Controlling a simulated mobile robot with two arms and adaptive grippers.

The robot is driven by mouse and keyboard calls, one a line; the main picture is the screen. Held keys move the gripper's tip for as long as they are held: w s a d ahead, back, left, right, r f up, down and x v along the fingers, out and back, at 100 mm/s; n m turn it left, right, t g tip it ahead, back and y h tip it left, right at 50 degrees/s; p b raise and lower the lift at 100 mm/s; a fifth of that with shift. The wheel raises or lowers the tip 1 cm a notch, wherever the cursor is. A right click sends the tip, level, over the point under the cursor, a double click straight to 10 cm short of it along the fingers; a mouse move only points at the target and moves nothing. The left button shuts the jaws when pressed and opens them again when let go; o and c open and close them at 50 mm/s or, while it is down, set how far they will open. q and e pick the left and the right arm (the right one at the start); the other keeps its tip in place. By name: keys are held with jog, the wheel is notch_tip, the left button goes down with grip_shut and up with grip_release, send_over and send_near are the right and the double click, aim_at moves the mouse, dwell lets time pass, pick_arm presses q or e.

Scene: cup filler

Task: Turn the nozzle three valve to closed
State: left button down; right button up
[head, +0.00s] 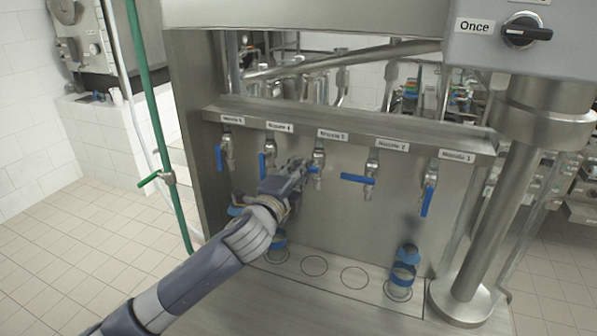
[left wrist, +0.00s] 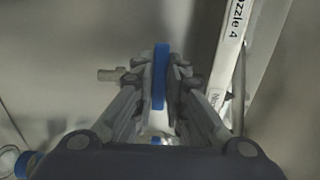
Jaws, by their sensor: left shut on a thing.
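The nozzle three valve (head: 318,160) is the middle one in the row on the steel panel, under its label. Its blue handle (head: 314,169) is mostly hidden by my gripper in the head view. My left gripper (head: 299,168) reaches it from the left. In the left wrist view, the blue handle (left wrist: 160,75) lies between the two fingers of the left gripper (left wrist: 160,83), which are shut on it from both sides. The exact angle of the handle is hard to tell. My right gripper is not in view.
The nozzle four handle (head: 262,165) hangs down, close to my left gripper. The nozzle two handle (head: 357,179) points sideways; the nozzle one handle (head: 428,202) hangs down. A blue-banded container (head: 403,273) stands below at the right. A green pole (head: 152,115) stands at the left.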

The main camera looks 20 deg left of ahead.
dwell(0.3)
pick_arm(q)
jog(key=c, duration=1.6)
grip_release()
jog(key=s, duration=1.2)
jog(key=shift+a, duration=0.25)
